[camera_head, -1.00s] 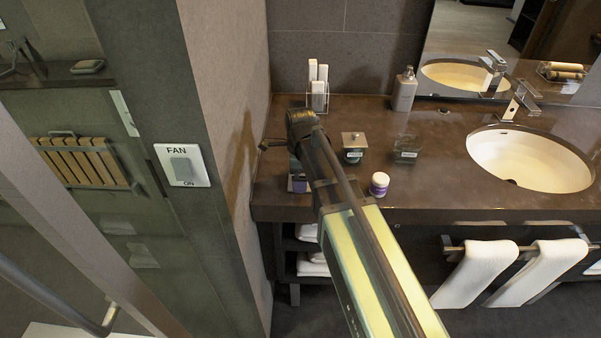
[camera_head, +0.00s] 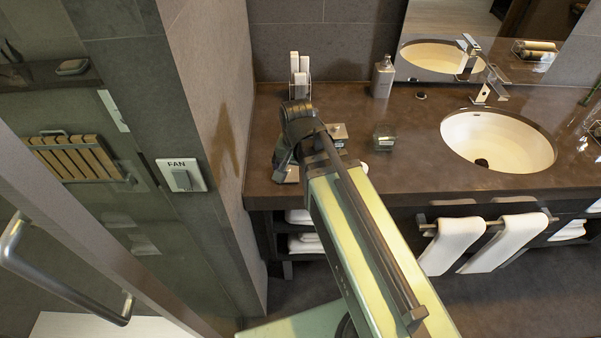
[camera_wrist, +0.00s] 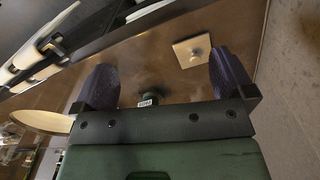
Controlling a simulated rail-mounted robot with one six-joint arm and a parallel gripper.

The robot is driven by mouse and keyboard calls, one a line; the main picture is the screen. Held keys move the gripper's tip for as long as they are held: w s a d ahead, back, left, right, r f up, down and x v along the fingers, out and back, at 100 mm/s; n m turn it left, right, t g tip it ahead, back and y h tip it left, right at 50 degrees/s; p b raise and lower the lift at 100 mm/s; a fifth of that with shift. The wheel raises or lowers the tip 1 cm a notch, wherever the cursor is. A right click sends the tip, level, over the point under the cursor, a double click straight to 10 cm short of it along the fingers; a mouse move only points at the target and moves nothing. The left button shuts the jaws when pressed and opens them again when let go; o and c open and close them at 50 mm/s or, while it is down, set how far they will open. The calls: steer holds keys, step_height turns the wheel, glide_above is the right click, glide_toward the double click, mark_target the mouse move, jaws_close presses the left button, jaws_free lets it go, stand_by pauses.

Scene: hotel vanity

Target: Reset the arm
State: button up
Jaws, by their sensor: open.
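My gripper (camera_wrist: 165,82) shows in the wrist view with its two dark purple fingers spread wide apart. Nothing is between the fingertips that I can see them touching. In the head view my gripper (camera_head: 285,160) is a dark shape over the left end of the brown counter (camera_head: 410,165); its fingertips are hard to make out there. My arm stretches from the lower right up to the counter and hides part of it.
A square-lidded jar (camera_head: 338,132) and a glass jar (camera_head: 384,138) stand close right of the arm. A soap dispenser (camera_head: 383,78) and a holder with white items (camera_head: 299,75) stand behind. The sink (camera_head: 497,140) is right. A wall with a fan switch (camera_head: 181,175) is left.

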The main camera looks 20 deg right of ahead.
steer(key=s+n, duration=0.2)
steer(key=n, duration=0.1)
steer(key=s+n, duration=0.2)
steer(key=n, duration=0.1)
